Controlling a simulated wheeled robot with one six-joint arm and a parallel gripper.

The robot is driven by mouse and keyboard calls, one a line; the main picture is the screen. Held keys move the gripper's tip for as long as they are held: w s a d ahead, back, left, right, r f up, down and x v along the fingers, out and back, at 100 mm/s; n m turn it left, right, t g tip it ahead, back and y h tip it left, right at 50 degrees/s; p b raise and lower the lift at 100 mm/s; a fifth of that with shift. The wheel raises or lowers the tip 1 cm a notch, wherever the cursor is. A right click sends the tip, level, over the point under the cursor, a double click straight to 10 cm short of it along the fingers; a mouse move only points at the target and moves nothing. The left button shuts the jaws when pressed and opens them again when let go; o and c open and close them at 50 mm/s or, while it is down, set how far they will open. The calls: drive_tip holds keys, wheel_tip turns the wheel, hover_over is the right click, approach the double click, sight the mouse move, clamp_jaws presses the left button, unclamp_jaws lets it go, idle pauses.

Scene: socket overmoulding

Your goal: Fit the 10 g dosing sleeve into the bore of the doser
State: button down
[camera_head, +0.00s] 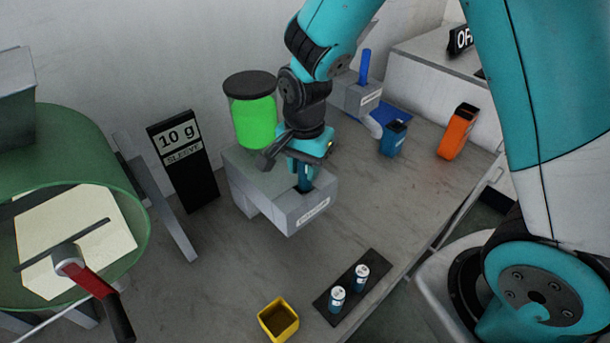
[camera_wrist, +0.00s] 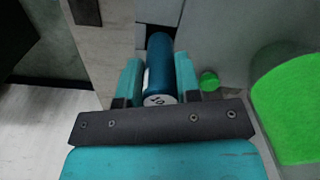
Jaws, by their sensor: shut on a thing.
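The doser (camera_head: 262,198) is a grey box with a green-filled jar (camera_head: 253,118) on top and a labelled front block. My gripper (camera_head: 305,180) is over this front block, pointing down. In the wrist view my gripper (camera_wrist: 158,84) is shut on a blue dosing sleeve (camera_wrist: 160,62) with a white end cap; its printed marking looks like 10. The sleeve's far end lies at a dark opening in the grey doser, which is the bore (camera_wrist: 146,36). The fingers hide much of the bore in the head view. I cannot tell how far the sleeve is in.
A sign (camera_head: 180,140) reads 10 g SLEEVE. A dark rack (camera_head: 348,284) holds two white-capped sleeves, beside a yellow open box (camera_head: 279,319). A blue cup (camera_head: 393,138) and an orange bin (camera_head: 457,132) stand at the right. A green drum (camera_head: 70,150) is at the left.

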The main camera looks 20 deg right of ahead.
sight(306, 189)
drive_tip(key=f, duration=0.3)
drive_tip(key=shift+s, duration=0.2)
drive_tip(key=shift+s+f, duration=0.35)
drive_tip(key=shift+f, duration=0.05)
drive_tip(key=c, duration=1.1)
unclamp_jaws()
drive_tip(key=shift+o, duration=1.4)
drive_tip(key=shift+w+a+f, duration=0.1)
drive_tip(key=shift+w+f, duration=0.05)
drive_tip(key=shift+f, duration=0.05)
drive_tip(key=shift+r, duration=0.15)
drive_tip(key=shift+w+r, duration=0.15)
drive_tip(key=shift+r, duration=0.15)
drive_tip(key=r, duration=0.3)
drive_tip(key=r+b, duration=0.1)
drive_tip(key=r, duration=0.3)
drive_tip(key=r+b, duration=0.1)
drive_tip(key=r, duration=0.3)
drive_tip(key=shift+w+r, duration=0.25)
